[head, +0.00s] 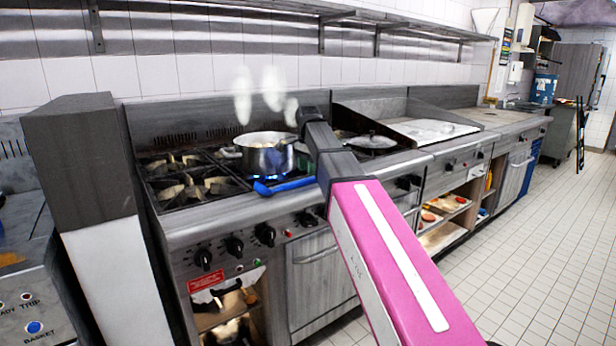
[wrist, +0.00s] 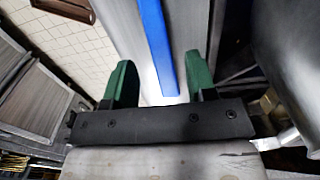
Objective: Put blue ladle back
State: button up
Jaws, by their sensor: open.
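The blue ladle (head: 283,187) lies along the front ledge of the range, just in front of a steaming steel pot (head: 262,156). Its right end runs behind my arm in the head view, and I cannot make out its bowl. In the wrist view the blue ladle's long bar (wrist: 156,40) runs down between the green fingers of my gripper (wrist: 160,72), closer to the right finger. The fingers are open, with a visible gap on either side of the bar. In the head view my arm hides the gripper.
Gas burners (head: 190,185) lie left of the pot. A lidded pan (head: 370,142) and a flat griddle (head: 432,130) stand to the right. A grey column (head: 85,150) rises at the left. A wall shelf (head: 380,28) runs above. The tiled floor (head: 540,240) is clear.

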notch_tip(320, 180, up, 9)
jog(key=shift+f, duration=0.2)
dwell(1.3)
